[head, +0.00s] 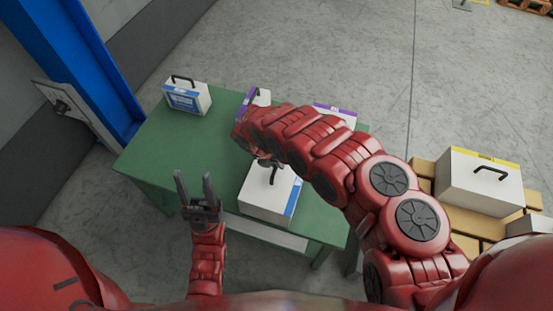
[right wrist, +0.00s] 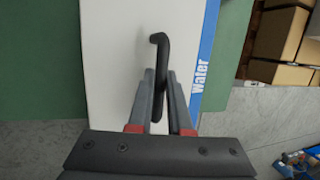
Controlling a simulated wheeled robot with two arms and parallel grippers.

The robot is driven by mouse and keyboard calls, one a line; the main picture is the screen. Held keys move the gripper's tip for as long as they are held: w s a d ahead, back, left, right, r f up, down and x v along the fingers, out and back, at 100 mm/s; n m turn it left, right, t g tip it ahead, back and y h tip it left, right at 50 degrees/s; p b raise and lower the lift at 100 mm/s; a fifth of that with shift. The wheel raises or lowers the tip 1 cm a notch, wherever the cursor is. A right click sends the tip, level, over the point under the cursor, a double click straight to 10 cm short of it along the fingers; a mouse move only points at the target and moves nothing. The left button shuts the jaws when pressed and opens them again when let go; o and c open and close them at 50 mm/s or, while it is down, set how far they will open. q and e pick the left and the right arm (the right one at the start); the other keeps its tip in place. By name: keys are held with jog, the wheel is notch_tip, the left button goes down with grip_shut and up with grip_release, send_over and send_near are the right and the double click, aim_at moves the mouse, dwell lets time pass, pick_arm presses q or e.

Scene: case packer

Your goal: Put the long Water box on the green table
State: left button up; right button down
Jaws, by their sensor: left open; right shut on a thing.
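The long Water box (head: 266,197) is white with a blue side stripe and a black top handle. It is at the front of the green table (head: 153,157), over the tabletop; I cannot tell whether it rests on it or hangs just above. The right wrist view shows its white top (right wrist: 112,65) and the word Water on the blue stripe. My right gripper (right wrist: 160,90) is shut on its handle, its fingers on either side of the black bar; in the head view my right arm partly hides it. My left gripper (head: 194,184) is open and empty, left of the box near the table's front edge.
A smaller white and blue box (head: 187,96) stands at the table's back left. Two purple-edged boxes, one (head: 260,97) at the back and one (head: 336,113) at the right, are partly hidden by my arm. A yellow-striped box (head: 479,182) stands on a pallet at right.

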jog(key=shift+w, duration=0.15)
jog(key=c, duration=0.8)
grip_release()
jog(key=shift+c, duration=0.2)
